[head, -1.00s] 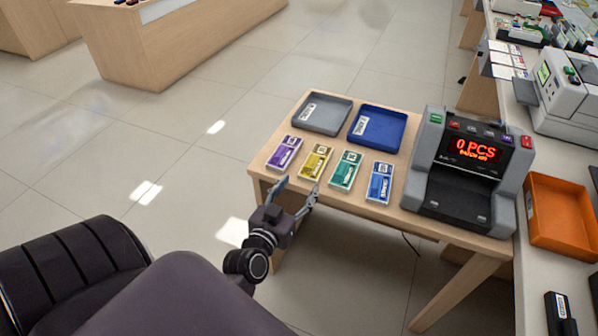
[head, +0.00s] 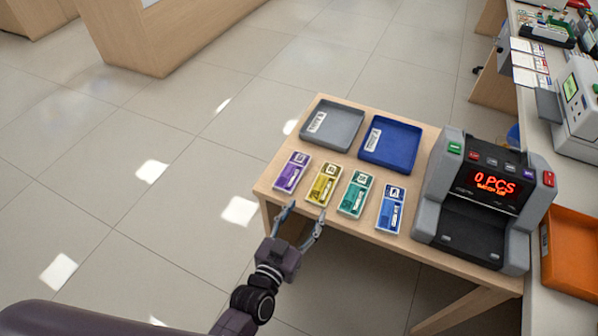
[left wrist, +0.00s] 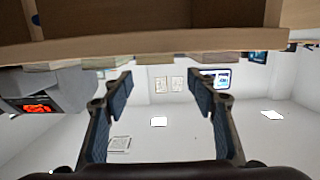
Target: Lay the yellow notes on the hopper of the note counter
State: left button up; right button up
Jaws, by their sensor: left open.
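The yellow notes (head: 324,185) lie flat on the small wooden table, between the purple notes (head: 292,172) and the green notes (head: 355,194). The note counter (head: 448,210) stands at the table's right end, its red display reading 0 PCS. I see no notes on it. My left gripper (head: 303,213) is open and empty at the table's near edge, just short of the yellow notes. In the upside-down left wrist view, the yellow notes (left wrist: 154,57) show edge-on between and beyond the open fingers (left wrist: 160,82). My right gripper is not in view.
Blue notes (head: 391,210) lie beside the green ones. A grey tray (head: 347,119) and a blue tray (head: 408,132) sit behind the notes. An orange tray (head: 575,255) is on the counter at right. Open floor lies left of the table.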

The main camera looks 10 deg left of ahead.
aim_at(323, 187)
pick_arm(q)
jog(key=b+x, duration=0.3)
jog(key=x, duration=0.2)
jog(key=shift+d+f, duration=0.15)
jog(key=shift+d, duration=0.1)
jog(key=shift+w+d, duration=0.1)
jog(key=shift+w, duration=0.55)
jog(key=b+x, duration=0.3)
jog(key=x, duration=0.1)
jog(key=shift+s+d, duration=0.1)
jog(key=shift+d, duration=0.1)
jog(key=shift+w+d+b, duration=0.15)
jog(key=shift+w+b, duration=0.2)
jog(key=shift+w, duration=0.2)
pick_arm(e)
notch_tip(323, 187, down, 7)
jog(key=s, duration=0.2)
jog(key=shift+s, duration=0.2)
pick_arm(q)
jog(key=shift+c, duration=0.5)
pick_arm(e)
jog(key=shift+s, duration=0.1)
